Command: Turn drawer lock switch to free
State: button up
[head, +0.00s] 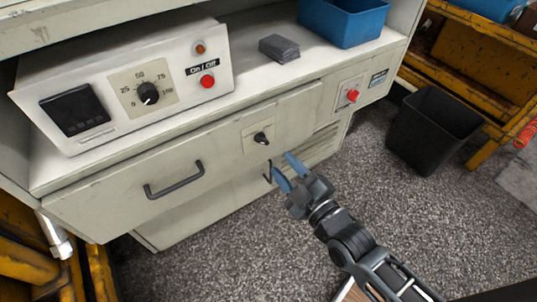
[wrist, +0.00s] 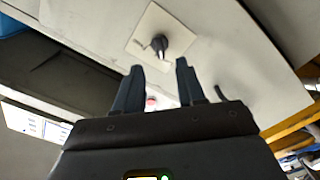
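The drawer lock switch (head: 261,138) is a small black knob on a pale square plate on the drawer front, right of the drawer handle (head: 174,180). My gripper (head: 283,166) has blue-grey fingers and is in front of the drawer, a little below and right of the switch. In the wrist view my gripper (wrist: 158,75) is open, with nothing between its fingers. It looks apart from the switch. The drawer (head: 110,200) appears closed.
Above the drawer is a control panel (head: 130,85) with a dial and red button. A dark block (head: 279,47) and blue bin (head: 343,22) sit on the counter. Another red button (head: 352,95) is to the right. A black waste bin (head: 432,130) stands on the floor.

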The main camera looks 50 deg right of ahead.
aim_at(265, 144)
jog(key=b+x, duration=0.1)
jog(key=x, duration=0.6)
jog(key=shift+w+d, duration=0.1)
jog(key=shift+w, duration=0.2)
grip_shut()
